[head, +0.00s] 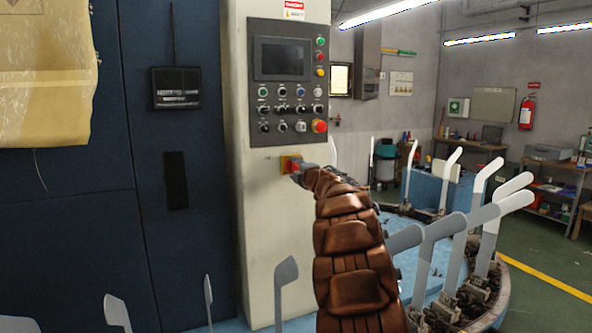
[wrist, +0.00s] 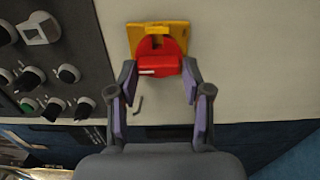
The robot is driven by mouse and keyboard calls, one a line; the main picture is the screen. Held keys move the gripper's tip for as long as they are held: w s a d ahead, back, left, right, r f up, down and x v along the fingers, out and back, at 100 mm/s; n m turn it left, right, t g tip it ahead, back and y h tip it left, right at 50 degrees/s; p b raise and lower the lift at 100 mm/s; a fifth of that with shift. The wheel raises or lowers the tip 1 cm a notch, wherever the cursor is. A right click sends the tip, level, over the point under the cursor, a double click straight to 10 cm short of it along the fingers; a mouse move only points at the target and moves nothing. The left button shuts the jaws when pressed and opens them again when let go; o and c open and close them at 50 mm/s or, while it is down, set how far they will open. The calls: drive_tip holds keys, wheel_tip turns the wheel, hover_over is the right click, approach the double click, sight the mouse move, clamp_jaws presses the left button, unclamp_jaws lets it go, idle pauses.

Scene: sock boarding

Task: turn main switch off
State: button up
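The main switch is a red rotary handle (wrist: 158,64) on a yellow plate (wrist: 175,30), mounted on the pale cabinet face. In the head view the yellow-and-red switch (head: 287,163) sits below the control panel, partly hidden by my gripper (head: 298,172). In the wrist view my gripper (wrist: 158,85) is open, its two fingers spread on either side of the lower part of the red handle. The handle lies between or just beyond the fingertips. I cannot tell whether they touch it. A white mark on the handle lies roughly level in the wrist view.
The control panel (head: 288,82) with knobs, buttons and a red emergency stop (head: 319,126) is just above the switch. Several upright sock forms (head: 440,225) ring the blue turntable around my arm. A dark blue machine wall (head: 100,220) stands at left.

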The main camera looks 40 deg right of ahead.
drive_tip(key=shift+o, duration=1.4)
drive_tip(key=shift+r, duration=0.1)
drive_tip(key=v, duration=1.2)
